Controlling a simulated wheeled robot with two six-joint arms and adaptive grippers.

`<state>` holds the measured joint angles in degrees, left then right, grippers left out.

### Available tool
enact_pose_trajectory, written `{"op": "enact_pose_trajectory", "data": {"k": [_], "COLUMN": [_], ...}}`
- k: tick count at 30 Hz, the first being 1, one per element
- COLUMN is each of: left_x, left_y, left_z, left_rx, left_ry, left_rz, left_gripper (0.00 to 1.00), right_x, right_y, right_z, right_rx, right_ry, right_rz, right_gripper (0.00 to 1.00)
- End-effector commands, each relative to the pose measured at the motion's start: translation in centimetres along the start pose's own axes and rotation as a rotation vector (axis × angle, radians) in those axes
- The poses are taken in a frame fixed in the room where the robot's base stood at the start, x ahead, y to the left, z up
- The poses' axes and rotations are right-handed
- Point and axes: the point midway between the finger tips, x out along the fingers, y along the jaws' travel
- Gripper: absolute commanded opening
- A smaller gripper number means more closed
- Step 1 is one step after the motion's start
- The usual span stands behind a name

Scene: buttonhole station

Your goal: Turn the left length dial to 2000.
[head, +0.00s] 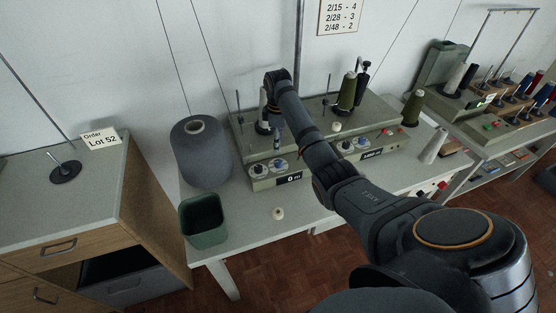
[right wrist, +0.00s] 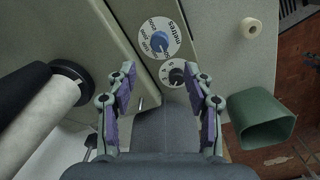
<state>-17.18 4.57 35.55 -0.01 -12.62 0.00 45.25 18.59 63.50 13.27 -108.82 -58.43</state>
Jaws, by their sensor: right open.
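The left length dial (head: 281,165) is a white disc with a blue knob on the front of the left winding unit, beside a smaller dial (head: 257,169). The display (head: 290,179) below reads 0 m. In the right wrist view the length dial (right wrist: 159,40) shows "metres" and several numbers; its exact setting is too small to read. The small dial (right wrist: 177,75) has a dark knob. My right gripper (head: 278,146) is above the unit's dials. In the right wrist view my right gripper (right wrist: 160,78) is open and empty, apart from both knobs. My left gripper is out of view.
A grey yarn cone (head: 201,155) and a green bin (head: 204,222) stand left of the unit. A small cream ring (head: 278,213) lies on the table in front. A second unit with dials (head: 354,144) is to the right, behind my arm.

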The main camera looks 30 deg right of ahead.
Motion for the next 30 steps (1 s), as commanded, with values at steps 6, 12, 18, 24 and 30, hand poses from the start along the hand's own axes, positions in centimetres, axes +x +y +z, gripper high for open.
{"op": "enact_pose_trajectory", "data": {"k": [6, 12, 18, 24, 30], "left_x": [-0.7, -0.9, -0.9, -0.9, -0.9], "left_y": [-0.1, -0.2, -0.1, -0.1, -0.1], "left_z": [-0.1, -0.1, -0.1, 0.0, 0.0], "left_rx": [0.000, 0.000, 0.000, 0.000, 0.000], "left_ry": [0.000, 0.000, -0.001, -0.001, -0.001], "left_rz": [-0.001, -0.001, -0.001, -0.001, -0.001], "left_gripper": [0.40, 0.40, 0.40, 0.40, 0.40], "right_x": [4.3, 8.1, 9.8, 9.9, 9.8], "right_y": [-0.2, -0.1, -0.1, -0.1, -0.1], "right_z": [0.1, 0.0, 0.0, 0.0, 0.0], "right_rx": [0.002, 0.001, 0.001, 0.001, 0.001], "right_ry": [-0.004, -0.002, -0.001, -0.001, -0.001], "right_rz": [-0.005, -0.003, 0.000, 0.001, 0.001], "right_gripper": [0.52, 0.52, 0.52, 0.52, 0.32]}}
